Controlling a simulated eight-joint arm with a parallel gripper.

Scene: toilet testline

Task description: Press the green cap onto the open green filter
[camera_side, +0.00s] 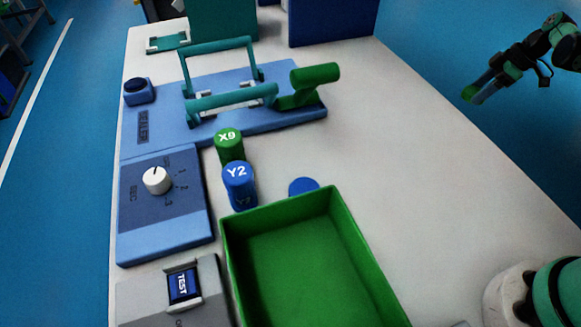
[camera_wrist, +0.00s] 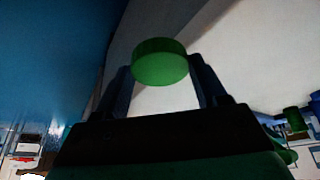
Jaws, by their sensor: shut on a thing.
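My gripper (camera_side: 480,90) is at the upper right in the side view, out past the table's right edge. It is shut on the green cap (camera_wrist: 160,62), a round disc between the two fingers in the wrist view. In the side view a green bit of the cap (camera_side: 468,94) shows at the fingertips. The green filter (camera_side: 229,146), marked X9, stands upright on the table just behind the blue Y2 cylinder, far to the left of my gripper. Whether its top is open is not clear. The gripper and cap are well apart from it.
A blue Y2 cylinder (camera_side: 240,186) stands close in front of the filter. A blue disc (camera_side: 303,186) lies behind the green bin (camera_side: 372,262). A blue fixture (camera_side: 165,128) with teal handles and a dial box (camera_side: 130,225) lie left. The table's right side is clear.

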